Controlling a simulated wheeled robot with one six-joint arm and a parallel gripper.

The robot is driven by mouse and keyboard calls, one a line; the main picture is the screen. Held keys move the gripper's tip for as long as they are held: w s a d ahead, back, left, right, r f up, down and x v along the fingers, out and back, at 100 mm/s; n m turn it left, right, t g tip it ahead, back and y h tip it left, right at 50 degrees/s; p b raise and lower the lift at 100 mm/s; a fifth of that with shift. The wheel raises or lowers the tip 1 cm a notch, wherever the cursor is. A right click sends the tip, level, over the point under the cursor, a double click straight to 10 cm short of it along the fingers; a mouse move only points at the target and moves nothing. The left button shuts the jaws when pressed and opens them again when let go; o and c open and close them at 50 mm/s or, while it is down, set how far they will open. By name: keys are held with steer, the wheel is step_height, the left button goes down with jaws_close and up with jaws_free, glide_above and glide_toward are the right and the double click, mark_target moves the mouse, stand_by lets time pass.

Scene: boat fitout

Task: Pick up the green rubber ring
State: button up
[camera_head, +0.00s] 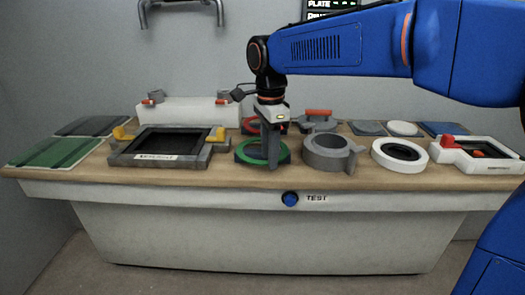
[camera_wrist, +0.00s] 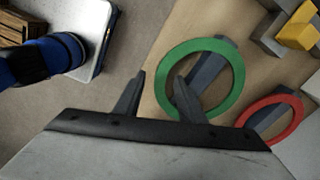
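The green rubber ring (camera_head: 284,153) lies near the front of the worktop, left of the grey round housing in the head view. In the wrist view the ring (camera_wrist: 237,74) shows whole except where a finger covers part of its lower left. My gripper (camera_head: 272,160) points down over the ring in the head view. In the wrist view the two fingertips of my gripper (camera_wrist: 161,76) are apart, with nothing held. The ring's left band appears between them, one tip outside and one over the opening. I cannot tell the height of the tips above the ring.
A red ring (camera_wrist: 271,118) lies close behind the green one. The grey round housing (camera_head: 325,157) and a white ring (camera_head: 377,153) stand to the right. A dark framed hatch with yellow catches (camera_head: 203,157) is to the left. The worktop's front edge (camera_head: 215,185) is near.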

steer(key=shift+f, duration=0.25)
stand_by(0.4)
jaws_close()
